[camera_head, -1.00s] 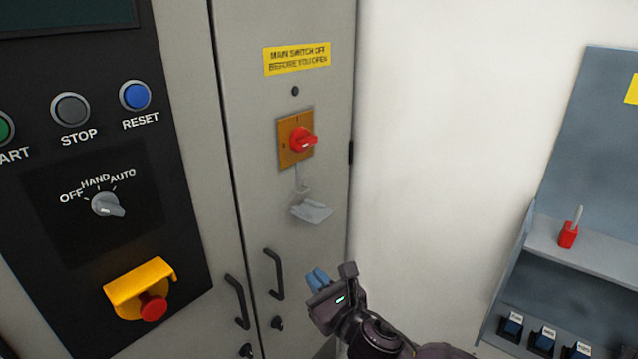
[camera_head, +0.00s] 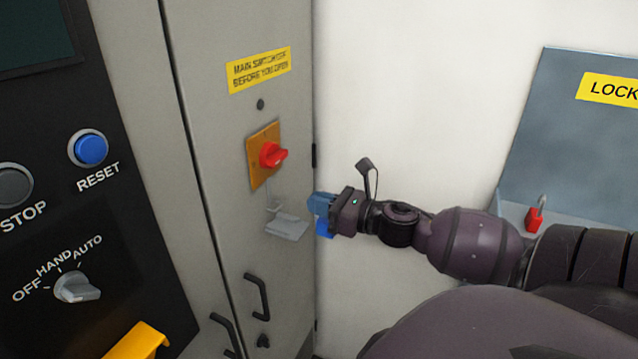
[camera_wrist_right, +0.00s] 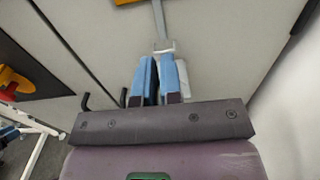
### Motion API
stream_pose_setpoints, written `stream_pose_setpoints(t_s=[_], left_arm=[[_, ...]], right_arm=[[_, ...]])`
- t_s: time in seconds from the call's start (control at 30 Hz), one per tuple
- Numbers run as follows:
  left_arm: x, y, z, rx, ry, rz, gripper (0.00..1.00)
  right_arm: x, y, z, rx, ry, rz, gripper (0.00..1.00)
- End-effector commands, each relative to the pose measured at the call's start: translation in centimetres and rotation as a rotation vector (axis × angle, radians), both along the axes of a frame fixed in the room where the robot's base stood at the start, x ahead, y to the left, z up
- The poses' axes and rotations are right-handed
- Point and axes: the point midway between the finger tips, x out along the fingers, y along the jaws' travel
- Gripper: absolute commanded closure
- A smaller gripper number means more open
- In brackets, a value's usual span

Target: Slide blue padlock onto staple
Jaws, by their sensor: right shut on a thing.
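My right gripper (camera_head: 318,203) has blue fingertips and is shut on the blue padlock (camera_head: 325,229), whose bright blue body shows just below the fingers. It is to the right of the grey staple (camera_head: 273,207) on the cabinet door, with a gap visible between them in the head view. In the right wrist view the light blue fingers (camera_wrist_right: 161,80) point toward the door, near a grey strip (camera_wrist_right: 159,18) with a pale fitting at its lower end. The padlock cannot be made out there. My left gripper is not in view.
A red rotary switch (camera_head: 271,155) on an orange plate is above the staple. A pale grey plate (camera_head: 287,228) juts out below it. Black door handles (camera_head: 257,296) are lower down. A red padlock (camera_head: 534,218) is on the grey station shelf at right.

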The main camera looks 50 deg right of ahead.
Motion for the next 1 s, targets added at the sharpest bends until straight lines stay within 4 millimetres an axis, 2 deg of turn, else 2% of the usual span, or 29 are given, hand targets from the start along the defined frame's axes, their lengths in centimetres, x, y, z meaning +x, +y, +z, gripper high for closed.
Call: stream_pose_setpoints(t_s=[0.4,1.0], left_arm=[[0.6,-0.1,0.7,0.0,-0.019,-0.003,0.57],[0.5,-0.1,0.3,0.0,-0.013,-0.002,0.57]], right_arm=[[1.7,0.5,-0.1,-0.002,-0.002,0.001,1.0],[3.9,1.2,-0.5,-0.001,0.0,0.0,1.0]])
